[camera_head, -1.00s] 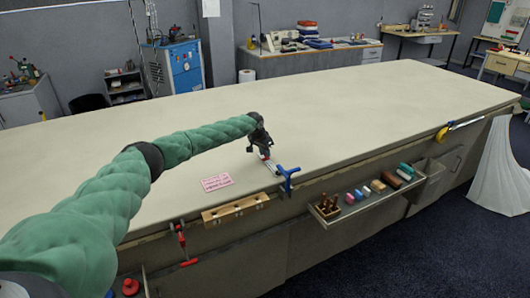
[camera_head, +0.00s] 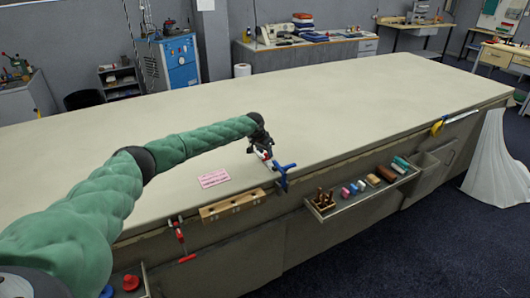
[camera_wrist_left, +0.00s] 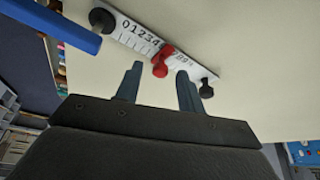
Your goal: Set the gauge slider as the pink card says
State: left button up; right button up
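The pink card (camera_head: 213,178) lies flat on the table left of my left gripper; its print is too small to read. The gauge is a white strip (camera_wrist_left: 133,40) with black digits and a dark knob at each end. Its red slider (camera_wrist_left: 161,62) covers the digits between 4 and 7. My left gripper (camera_wrist_left: 157,76) is open, its two fingers apart and pointing at the strip, with the slider between and just beyond the tips. In the head view the left gripper (camera_head: 264,150) is over the gauge, partly hiding it. My right gripper is not in view.
A blue clamp (camera_head: 284,174) sits on the table edge close to the gauge. A wooden block with holes (camera_head: 232,206) and a red clamp (camera_head: 181,240) are at the near edge. The cloth table (camera_head: 340,95) is broadly clear beyond.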

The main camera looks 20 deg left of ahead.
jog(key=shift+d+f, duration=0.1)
